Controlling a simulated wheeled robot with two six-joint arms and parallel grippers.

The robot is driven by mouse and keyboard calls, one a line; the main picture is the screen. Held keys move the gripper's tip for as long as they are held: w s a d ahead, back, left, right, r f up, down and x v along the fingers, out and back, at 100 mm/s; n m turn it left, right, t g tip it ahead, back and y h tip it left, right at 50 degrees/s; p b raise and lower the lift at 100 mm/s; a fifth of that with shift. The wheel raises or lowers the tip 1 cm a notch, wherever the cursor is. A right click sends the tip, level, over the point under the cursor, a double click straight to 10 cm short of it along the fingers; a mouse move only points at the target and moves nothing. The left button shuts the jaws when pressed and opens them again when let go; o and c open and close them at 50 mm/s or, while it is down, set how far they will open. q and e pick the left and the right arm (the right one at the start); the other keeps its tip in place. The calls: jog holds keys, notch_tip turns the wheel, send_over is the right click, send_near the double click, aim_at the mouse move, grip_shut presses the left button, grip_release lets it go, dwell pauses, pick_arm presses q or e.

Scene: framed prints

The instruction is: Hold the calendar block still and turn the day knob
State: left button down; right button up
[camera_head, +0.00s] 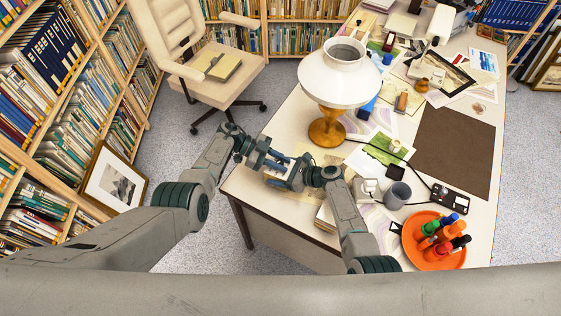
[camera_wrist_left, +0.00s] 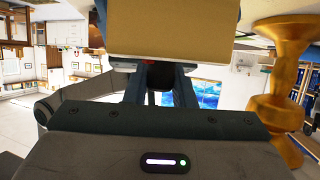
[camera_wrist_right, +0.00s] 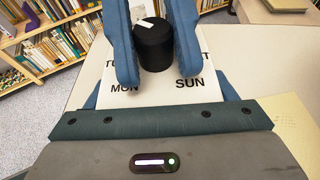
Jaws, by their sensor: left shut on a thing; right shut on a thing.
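The calendar block shows its white face (camera_wrist_right: 205,70) in the right wrist view, printed with day names; MON and SUN are readable and another is partly covered. A black round knob (camera_wrist_right: 153,48) with a small white mark stands out from this face. My right gripper (camera_head: 287,180) is shut on the knob, one blue finger on each side. My left gripper (camera_head: 272,160) is shut on the block; the left wrist view shows the block's tan side (camera_wrist_left: 165,30) over its fingers. In the head view the two grippers meet above the desk's near left part and largely hide the block.
A white lamp with a wooden base (camera_head: 327,130) stands just behind the grippers. A chair (camera_head: 205,70) stands beyond the desk's left edge.

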pick_arm(q)
jog(key=shift+a+f, duration=0.1)
jog(key=c, duration=1.5)
grip_release()
jog(key=v, duration=1.2)
pick_arm(e)
jog(key=o, duration=1.3)
jog(key=shift+c, duration=0.2)
